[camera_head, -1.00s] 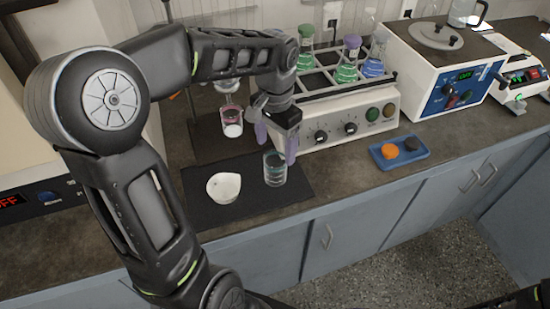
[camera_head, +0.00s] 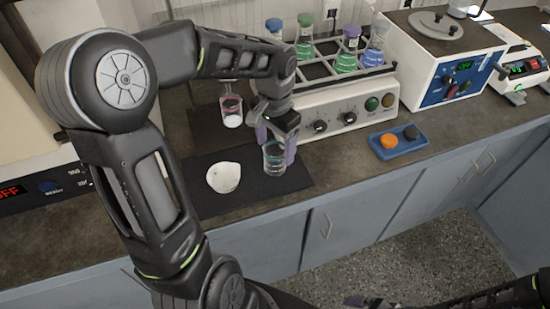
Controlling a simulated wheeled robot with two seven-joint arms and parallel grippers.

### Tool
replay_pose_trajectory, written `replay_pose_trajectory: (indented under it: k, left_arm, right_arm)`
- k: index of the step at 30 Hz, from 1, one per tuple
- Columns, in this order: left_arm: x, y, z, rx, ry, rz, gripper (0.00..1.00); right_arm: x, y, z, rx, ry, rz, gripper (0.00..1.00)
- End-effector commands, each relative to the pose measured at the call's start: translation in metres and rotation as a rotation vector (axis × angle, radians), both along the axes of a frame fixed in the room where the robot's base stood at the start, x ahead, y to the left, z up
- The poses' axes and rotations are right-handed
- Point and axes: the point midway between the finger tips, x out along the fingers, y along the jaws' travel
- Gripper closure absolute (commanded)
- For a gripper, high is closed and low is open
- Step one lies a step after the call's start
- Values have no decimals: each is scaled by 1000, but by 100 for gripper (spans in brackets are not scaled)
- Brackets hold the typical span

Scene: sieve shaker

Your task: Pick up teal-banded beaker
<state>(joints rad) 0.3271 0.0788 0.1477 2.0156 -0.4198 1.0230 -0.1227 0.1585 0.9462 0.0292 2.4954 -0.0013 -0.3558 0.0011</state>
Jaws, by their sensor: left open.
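The teal-banded beaker (camera_head: 274,160) is a clear glass with a teal ring near its top. It stands upright on the dark mat (camera_head: 222,206) at the counter's front. My left gripper (camera_head: 276,150) is open, with its purple-grey fingers pointing down at the beaker's upper part, one at its left and one at its right. The fingers partly hide the beaker's rim, and I cannot tell whether they touch the glass. Of my right arm only part shows at the bottom right, and its gripper fingers are not clearly visible.
A white mortar (camera_head: 223,177) stands left of the beaker on the mat. A pink-banded beaker (camera_head: 232,112) stands behind it. The shaker (camera_head: 335,128) with several flasks is close behind the gripper. A blue tray (camera_head: 407,149) holds an orange and a dark piece.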

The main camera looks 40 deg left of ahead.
Motion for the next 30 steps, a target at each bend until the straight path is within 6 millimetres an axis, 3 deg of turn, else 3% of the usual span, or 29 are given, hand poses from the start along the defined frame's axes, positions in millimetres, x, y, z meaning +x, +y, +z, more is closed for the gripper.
replay_pose_trajectory:
  k: [9,27,30]
  left_arm:
    - [-1,0,-40,0,2,-1,25]
    - [-1,0,-41,0,1,-1,25]
    - [-1,0,-41,0,1,-1,33]
  right_arm:
    - [0,0,5,0,0,0,6]
    - [0,0,5,0,0,0,6]
    - [0,0,5,0,0,0,6]
